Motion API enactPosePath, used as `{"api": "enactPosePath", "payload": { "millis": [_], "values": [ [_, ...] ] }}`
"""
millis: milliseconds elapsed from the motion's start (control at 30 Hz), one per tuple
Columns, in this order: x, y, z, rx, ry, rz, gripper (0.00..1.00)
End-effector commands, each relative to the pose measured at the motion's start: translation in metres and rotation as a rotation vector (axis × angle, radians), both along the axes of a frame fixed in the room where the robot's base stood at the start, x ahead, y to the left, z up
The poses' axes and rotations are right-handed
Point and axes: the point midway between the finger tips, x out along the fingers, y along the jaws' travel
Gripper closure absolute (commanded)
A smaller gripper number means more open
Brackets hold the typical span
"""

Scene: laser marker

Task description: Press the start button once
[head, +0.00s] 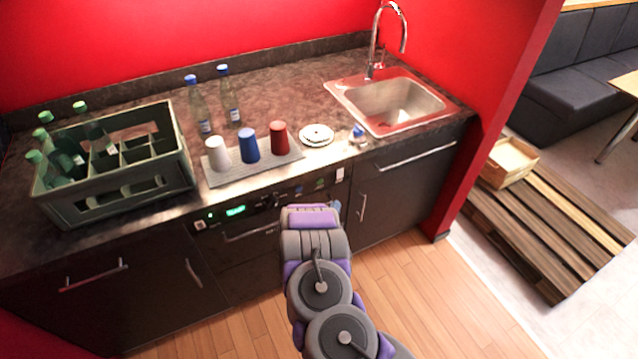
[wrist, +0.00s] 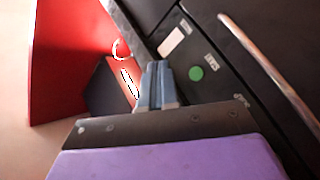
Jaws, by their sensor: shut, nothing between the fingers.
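A round green button (wrist: 195,73) shows on a dark panel in the wrist view, with small pale lettering beside it that I cannot read well. I take it to be the start button. My gripper (wrist: 157,68) is shut and empty. Its blue-grey fingertips appear just left of the button, and I see no clear contact. In the head view, the appliance front (head: 265,205) lies under the counter, and my gripper (head: 336,207) is near its right end, with the tips mostly hidden by my arm.
A green display (head: 235,211) glows on the appliance. A white label (wrist: 171,41) sits near the button. A long handle (wrist: 262,65) runs right of it. Above, the counter carries a bottle crate (head: 120,190), several cups and a sink (head: 390,103). Wooden floor (head: 400,270) is free.

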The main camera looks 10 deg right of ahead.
Motion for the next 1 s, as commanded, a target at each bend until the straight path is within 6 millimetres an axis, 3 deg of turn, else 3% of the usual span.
{"api": "enactPosePath", "payload": {
  "millis": [500, 700, 1000],
  "values": [
    [0.061, 0.021, 0.000, -0.003, -0.005, 0.000, 1.00],
    [0.073, 0.024, 0.000, 0.000, -0.002, 0.001, 1.00],
    [0.077, 0.025, 0.001, 0.001, -0.002, 0.000, 1.00]
  ]
}}
